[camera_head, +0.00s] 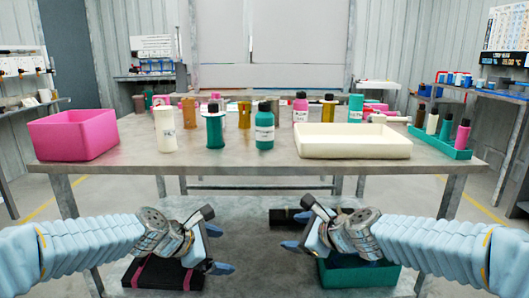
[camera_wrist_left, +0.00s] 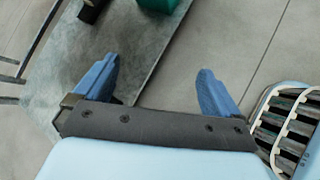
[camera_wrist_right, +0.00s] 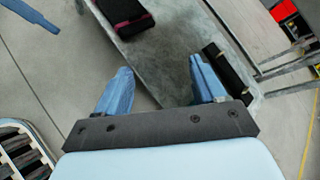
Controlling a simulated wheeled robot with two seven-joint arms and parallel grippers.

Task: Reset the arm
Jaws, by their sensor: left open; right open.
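Both of my arms show in the head view, reaching in low from either side in front of the table. My left gripper (camera_head: 212,250) is in front of the table's near edge, above the low grey shelf. In the left wrist view its blue fingers (camera_wrist_left: 158,88) stand apart with nothing between them. My right gripper (camera_head: 296,228) is in a mirrored pose on the right. In the right wrist view its blue fingers (camera_wrist_right: 160,88) are also apart and empty. Neither gripper touches an object that I can see.
The grey table (camera_head: 225,162) holds a pink bin (camera_head: 73,135), a cream tray (camera_head: 352,141), several bottles, including a teal one (camera_head: 264,132), and a green rack (camera_head: 445,146). Below are a black case (camera_head: 150,274) and a green bin (camera_head: 345,276). Side benches stand left and right.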

